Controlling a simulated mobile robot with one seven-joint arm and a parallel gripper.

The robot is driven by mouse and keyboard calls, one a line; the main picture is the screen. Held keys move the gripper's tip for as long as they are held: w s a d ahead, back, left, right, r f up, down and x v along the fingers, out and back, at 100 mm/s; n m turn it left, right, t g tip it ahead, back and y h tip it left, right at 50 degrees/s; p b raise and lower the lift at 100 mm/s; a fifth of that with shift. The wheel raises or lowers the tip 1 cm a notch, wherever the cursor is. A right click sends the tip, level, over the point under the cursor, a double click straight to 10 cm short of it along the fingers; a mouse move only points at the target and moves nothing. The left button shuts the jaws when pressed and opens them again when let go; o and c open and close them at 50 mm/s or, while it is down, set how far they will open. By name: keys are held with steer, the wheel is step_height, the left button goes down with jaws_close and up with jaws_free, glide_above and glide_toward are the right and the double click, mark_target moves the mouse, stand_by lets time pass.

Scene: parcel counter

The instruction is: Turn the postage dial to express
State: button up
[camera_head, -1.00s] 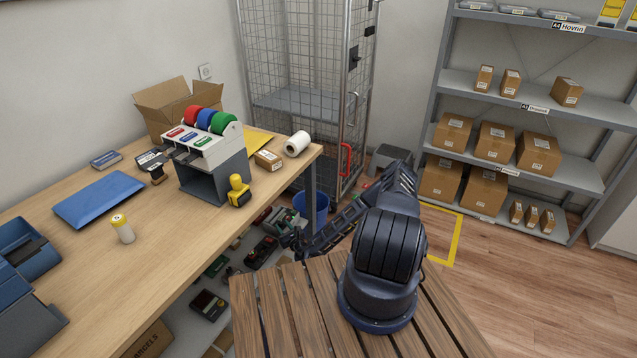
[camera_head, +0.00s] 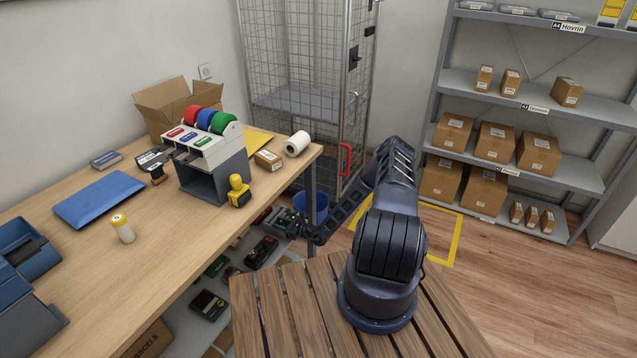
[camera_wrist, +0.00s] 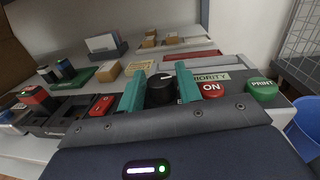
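A round black dial (camera_wrist: 160,90) stands on a dark panel in the wrist view. A pale label reading "PRIORITY" (camera_wrist: 211,77) is behind it to the right, partly hidden. My gripper (camera_wrist: 161,80) has its two teal fingers spread, one on each side of the dial. I see no clear contact between fingers and dial. In the head view my gripper (camera_head: 297,229) is small and dark, low beside the table by the shelf under it. No "express" mark is readable.
A red ON button (camera_wrist: 212,90) and a green PRINT button (camera_wrist: 262,88) are right of the dial. A small red item (camera_wrist: 103,104) and dark boxes lie to the left. A blue bin (camera_head: 313,206) and a wire cage (camera_head: 300,95) stand beyond the table.

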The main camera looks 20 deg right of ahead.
steer(key=shift+n+g+y, duration=0.4)
steer(key=shift+g, duration=0.1)
steer(key=shift+d+g, duration=0.15)
steer(key=shift+g, duration=0.15)
steer(key=v, duration=1)
steer(key=d+r+n+g, duration=0.4)
steer(key=r+n, duration=0.1)
steer(key=r, duration=0.7)
steer(key=d+r+n+g, duration=0.4)
steer(key=r+n, duration=0.2)
steer(key=r, duration=0.7)
steer(key=shift+s+r+g+h, duration=0.3)
steer(key=shift+s+r+g, duration=0.05)
steer(key=shift+s+g, duration=0.05)
steer(key=shift+f, duration=0.1)
